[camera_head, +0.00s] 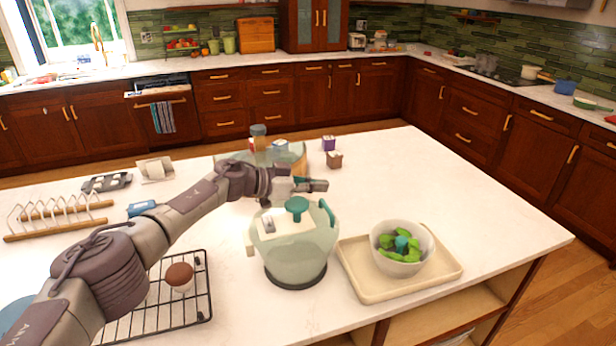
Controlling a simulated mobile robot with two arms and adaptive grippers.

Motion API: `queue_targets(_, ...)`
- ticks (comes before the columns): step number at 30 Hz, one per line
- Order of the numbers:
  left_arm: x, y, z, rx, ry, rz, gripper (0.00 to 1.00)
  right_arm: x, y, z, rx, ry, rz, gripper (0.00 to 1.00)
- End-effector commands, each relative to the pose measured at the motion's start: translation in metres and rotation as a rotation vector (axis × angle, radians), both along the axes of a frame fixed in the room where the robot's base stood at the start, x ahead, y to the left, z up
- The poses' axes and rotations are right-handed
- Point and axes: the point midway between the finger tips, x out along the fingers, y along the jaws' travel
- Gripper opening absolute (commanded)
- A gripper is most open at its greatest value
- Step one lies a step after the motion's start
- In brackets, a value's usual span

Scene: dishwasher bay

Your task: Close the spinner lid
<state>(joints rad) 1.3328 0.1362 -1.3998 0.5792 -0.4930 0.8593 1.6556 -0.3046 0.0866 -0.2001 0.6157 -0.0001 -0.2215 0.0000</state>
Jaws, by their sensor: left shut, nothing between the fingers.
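The salad spinner (300,262) stands on the white island, a pale see-through bowl on a dark base with a teal handle at its right. A pale lid (272,226) with a teal knob (297,204) lies across its top. I cannot tell whether the lid is fully seated. My left arm comes in from the left. My left gripper (318,186) is shut and empty, just behind and above the knob in the picture; I see no clear contact with the lid. My right gripper is out of view.
A white bowl of green leaves (402,268) sits on a cream tray (447,270) to the right. A black wire rack (203,290) with a brown-topped item is at the front left. A wooden dish rack (60,234) stands at the far left.

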Motion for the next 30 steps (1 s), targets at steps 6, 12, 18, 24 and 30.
queue_targets(6,0.003,-0.008,-0.024,0.122,0.034,0.0,0.0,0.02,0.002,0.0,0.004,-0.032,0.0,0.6)
queue_targets(12,0.003,-0.01,-0.037,0.183,0.052,0.001,0.0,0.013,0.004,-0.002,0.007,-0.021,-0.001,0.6)
queue_targets(18,0.003,-0.01,-0.042,0.204,0.06,0.0,0.0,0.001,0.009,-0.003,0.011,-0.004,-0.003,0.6)
queue_targets(24,0.003,-0.01,-0.042,0.206,0.061,0.0,0.0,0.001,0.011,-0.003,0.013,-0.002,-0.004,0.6)
queue_targets(30,0.003,-0.01,-0.042,0.206,0.06,0.0,0.0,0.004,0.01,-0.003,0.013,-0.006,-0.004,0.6)
